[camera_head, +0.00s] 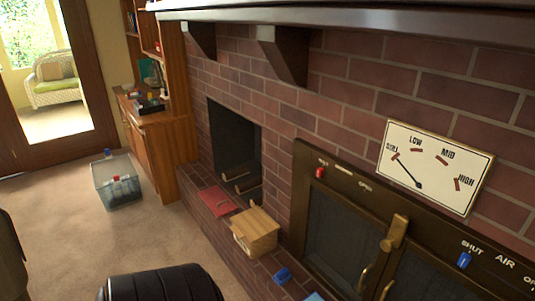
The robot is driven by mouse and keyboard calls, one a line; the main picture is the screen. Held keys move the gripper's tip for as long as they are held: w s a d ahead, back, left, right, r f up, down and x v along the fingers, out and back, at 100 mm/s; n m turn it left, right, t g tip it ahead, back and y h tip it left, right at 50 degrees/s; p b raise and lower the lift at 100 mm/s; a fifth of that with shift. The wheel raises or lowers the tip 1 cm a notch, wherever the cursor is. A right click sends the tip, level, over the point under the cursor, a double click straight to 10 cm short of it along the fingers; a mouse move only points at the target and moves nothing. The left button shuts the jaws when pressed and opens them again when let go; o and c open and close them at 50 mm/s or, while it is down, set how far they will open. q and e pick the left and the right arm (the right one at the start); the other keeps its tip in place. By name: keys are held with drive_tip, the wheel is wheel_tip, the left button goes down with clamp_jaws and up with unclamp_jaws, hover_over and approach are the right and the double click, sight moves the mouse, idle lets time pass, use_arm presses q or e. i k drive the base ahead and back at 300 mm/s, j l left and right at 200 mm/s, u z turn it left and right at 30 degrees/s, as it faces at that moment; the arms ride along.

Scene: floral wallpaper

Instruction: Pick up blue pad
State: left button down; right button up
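A small blue object (282,275) lies on the brick hearth in front of the stove doors; it may be the blue pad, but it is too small to tell. A lighter blue piece (314,296) shows at the bottom edge of the view, mostly cut off, and I cannot tell what it is. Neither of my grippers is in view.
A wooden box (255,232) and a red flat item (217,201) sit on the hearth (208,222). A clear bin (117,182) stands on the carpet by a wooden cabinet (150,140). A dial sign (435,167) is above the stove (345,235). Carpet is open at left.

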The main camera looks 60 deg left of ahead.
sight(283, 276)
drive_tip(key=u, duration=1.75)
